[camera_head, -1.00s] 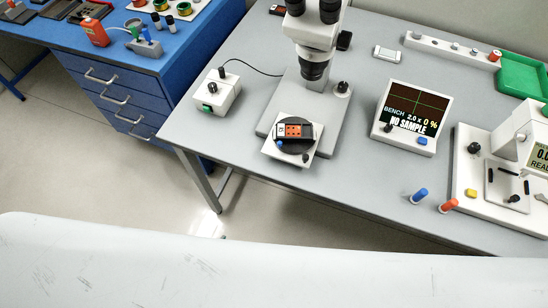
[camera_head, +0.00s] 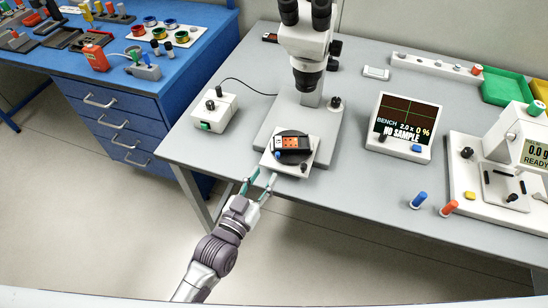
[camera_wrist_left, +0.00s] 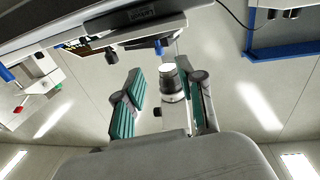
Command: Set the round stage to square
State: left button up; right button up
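The round stage (camera_head: 293,159) is a dark disc on a white square plate (camera_head: 270,163) under the microscope (camera_head: 306,72). An orange and black block (camera_head: 291,144) lies across the disc, nearly level in the picture. A blue knob (camera_head: 277,155) and a dark knob (camera_head: 304,168) sit at the plate's front; the blue knob also shows in the left wrist view (camera_wrist_left: 158,47). My left gripper (camera_head: 263,175) is open, just off the plate's front left corner. Its green-padded fingers (camera_wrist_left: 160,88) are apart with nothing held between them. My right gripper is out of view.
A white control box (camera_head: 214,109) stands left of the microscope. A screen unit (camera_head: 402,126) reading "NO SAMPLE" stands to the right, with a blue peg (camera_head: 419,200) and an orange peg (camera_head: 450,207) near the table edge. Bare table lies between plate and screen.

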aim_at(277, 156)
pick_arm(q)
jog(key=x, duration=0.6)
jog(key=shift+w+d, duration=0.2)
jog(key=shift+w, duration=0.2)
grip_shut()
